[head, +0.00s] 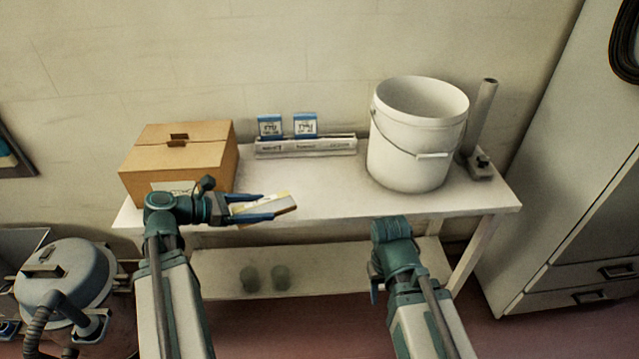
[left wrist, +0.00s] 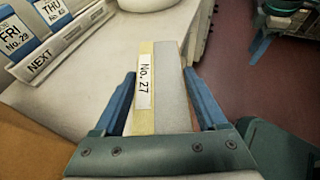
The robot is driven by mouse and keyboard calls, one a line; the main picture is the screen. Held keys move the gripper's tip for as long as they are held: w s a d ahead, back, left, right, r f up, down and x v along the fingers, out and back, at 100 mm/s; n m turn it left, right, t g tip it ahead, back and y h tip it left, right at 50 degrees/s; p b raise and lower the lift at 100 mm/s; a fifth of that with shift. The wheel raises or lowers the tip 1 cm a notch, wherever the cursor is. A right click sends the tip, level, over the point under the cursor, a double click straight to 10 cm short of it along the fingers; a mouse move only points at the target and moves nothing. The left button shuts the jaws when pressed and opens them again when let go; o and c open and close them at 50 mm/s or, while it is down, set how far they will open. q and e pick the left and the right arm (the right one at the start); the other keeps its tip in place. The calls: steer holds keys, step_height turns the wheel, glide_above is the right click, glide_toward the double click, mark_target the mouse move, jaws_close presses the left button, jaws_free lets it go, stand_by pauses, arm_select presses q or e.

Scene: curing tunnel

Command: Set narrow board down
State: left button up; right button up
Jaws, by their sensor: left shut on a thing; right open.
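The narrow board (head: 283,203) is pale with a yellow edge strip and a white label reading "No. 27" in the left wrist view (left wrist: 172,92). My left gripper (head: 275,206) is shut on it, with a blue finger along each side; the board's far end sticks out between them. In the head view the board appears over the front part of the white table (head: 320,203), left of centre. Whether it touches the tabletop I cannot tell. My right gripper (head: 375,292) is empty and open, low in front of the table's front edge, largely hidden by its own arm.
A cardboard box (head: 180,160) stands left of the board. A labelled rack (head: 305,148) at the back holds two blue-topped cards. A white bucket (head: 415,140) and a grey upright tube (head: 483,120) stand at right. Two cups sit on the lower shelf.

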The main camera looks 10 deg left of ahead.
arm_select(q)
steer(key=b, duration=0.1)
glide_above(299, 193)
steer(key=shift+w+f, duration=0.15)
steer(key=shift+f, duration=0.6)
step_height(299, 193, down, 4)
steer(key=b, duration=0.4)
steer(key=shift+r, duration=0.2)
steer(key=shift+f, duration=0.15)
steer(key=o, duration=1.3)
